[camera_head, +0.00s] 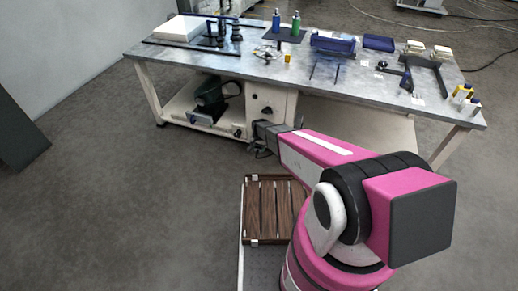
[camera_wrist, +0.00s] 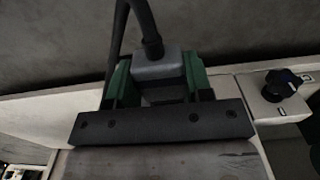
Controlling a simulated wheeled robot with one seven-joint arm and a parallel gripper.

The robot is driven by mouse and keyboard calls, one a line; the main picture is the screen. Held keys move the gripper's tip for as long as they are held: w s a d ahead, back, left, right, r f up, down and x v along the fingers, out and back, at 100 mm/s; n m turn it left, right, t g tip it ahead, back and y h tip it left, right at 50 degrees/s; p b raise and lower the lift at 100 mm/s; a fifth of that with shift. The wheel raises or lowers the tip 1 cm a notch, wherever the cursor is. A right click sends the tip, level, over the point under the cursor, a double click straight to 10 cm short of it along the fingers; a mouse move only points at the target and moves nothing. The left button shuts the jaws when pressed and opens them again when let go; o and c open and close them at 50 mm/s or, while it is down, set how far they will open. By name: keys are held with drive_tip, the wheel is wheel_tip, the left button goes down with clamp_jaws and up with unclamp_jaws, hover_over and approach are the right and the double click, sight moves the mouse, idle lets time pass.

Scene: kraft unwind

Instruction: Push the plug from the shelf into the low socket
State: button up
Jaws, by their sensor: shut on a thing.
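My gripper (camera_head: 260,148) is low in front of the bench, close to the white cabinet (camera_head: 271,104) below the top. In the wrist view my gripper (camera_wrist: 157,88) has green fingers shut on the sides of a grey plug (camera_wrist: 158,66). A black cable leads up from the plug. A dark bar (camera_wrist: 160,123) with several screws crosses below the fingers and hides the plug's lower part. I cannot make out the low socket, nor whether the plug touches it. The plug is too small to tell in the head view.
A black knob (camera_wrist: 281,85) is on a pale panel right of the gripper. The bench (camera_head: 340,78) has a lower shelf (camera_head: 190,112) with a dark green machine (camera_head: 212,93). Bottles, blue trays and tools stand on top. A slatted brown crate (camera_head: 268,212) is beside my arm. Open floor lies left.

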drive_tip(key=shift+w+d, duration=0.25)
drive_tip(key=shift+w, duration=0.5)
idle(1.5)
drive_tip(key=o, duration=1)
drive_tip(key=shift+o, duration=0.2)
wheel_tip(320, 180, up, 11)
drive_tip(key=s+d+r+n, duration=0.2)
drive_tip(key=s+d+r, duration=0.7)
drive_tip(key=s+r, duration=0.2)
drive_tip(key=s+d+r+n, duration=0.2)
drive_tip(key=s+d+r, duration=0.6)
drive_tip(key=s+r, duration=0.3)
wheel_tip(320, 180, up, 3)
drive_tip(key=shift+s+d+r, duration=0.15)
drive_tip(key=shift+s+d, duration=0.05)
drive_tip(key=shift+d, duration=0.15)
